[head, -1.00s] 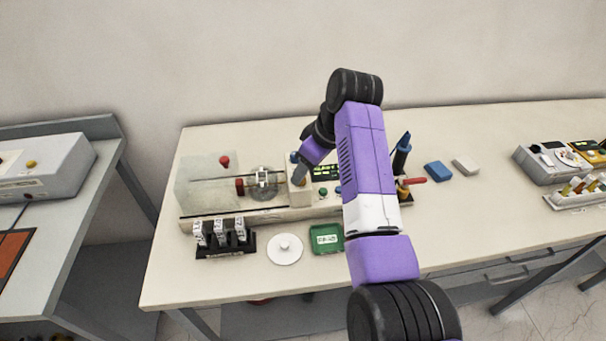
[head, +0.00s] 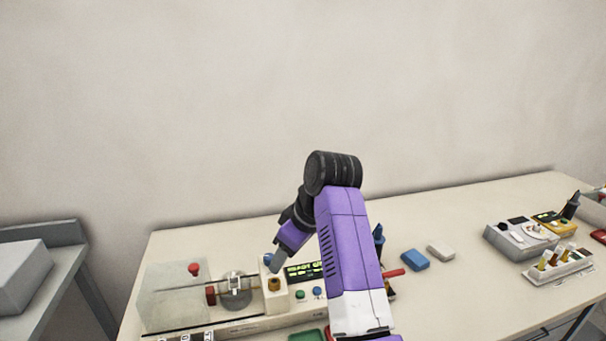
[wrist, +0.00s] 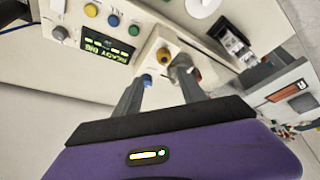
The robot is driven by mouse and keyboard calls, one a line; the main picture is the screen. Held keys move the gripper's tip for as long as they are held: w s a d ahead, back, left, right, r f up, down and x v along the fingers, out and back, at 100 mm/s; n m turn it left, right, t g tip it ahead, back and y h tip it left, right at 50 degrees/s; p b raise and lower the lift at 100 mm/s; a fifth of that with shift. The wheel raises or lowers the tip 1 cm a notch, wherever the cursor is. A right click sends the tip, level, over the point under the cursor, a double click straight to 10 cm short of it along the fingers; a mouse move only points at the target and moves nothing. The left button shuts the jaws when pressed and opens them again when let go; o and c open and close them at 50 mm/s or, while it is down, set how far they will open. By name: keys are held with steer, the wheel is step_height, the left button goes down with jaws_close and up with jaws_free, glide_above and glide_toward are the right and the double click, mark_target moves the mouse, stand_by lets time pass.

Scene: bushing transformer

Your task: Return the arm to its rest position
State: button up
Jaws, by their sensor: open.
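My purple and black arm reaches over the table in the head view. My gripper (wrist: 162,90) is open in the wrist view, its two grey fingers apart with nothing held between them. In the head view my gripper (head: 276,262) shows beside the left end of the display, above the white test machine (head: 255,318). In the wrist view the machine's green-lit display (wrist: 106,48) and a yellow-brown round fitting (wrist: 163,55) lie beyond the fingertips. Whether a finger touches the machine cannot be told.
A clear cover (head: 165,300) with a red knob stands at the machine's left. A blue block (head: 415,260) and a white block (head: 441,250) lie right of my arm. A grey meter (head: 520,238) and a rack of bottles (head: 558,265) stand farther right. The wall behind is bare.

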steer(key=w+d+r+m+t, duration=0.3)
steer(key=w+r+m+t, duration=0.1)
steer(key=w+t, duration=0.4)
steer(key=s+d+f+m+t+h+b, duration=0.1)
steer(key=s+d+f+m+t, duration=0.4)
steer(key=s+d+f, duration=0.65)
steer(key=s+d+f+m+h, duration=0.1)
steer(key=s+d, duration=0.2)
steer(key=s, duration=1.2)
steer(key=s+d+f+m+h+b, duration=0.1)
steer(key=s+d, duration=0.3)
steer(key=s, duration=1.2)
steer(key=s+d+f+g+h+b, duration=0.1)
steer(key=s+d, duration=0.2)
steer(key=s, duration=1.2)
steer(key=shift+s+d+m, duration=0.25)
steer(key=shift+d+m, duration=0.05)
steer(key=shift+m, duration=0.1)
steer(key=shift+d, duration=0.1)
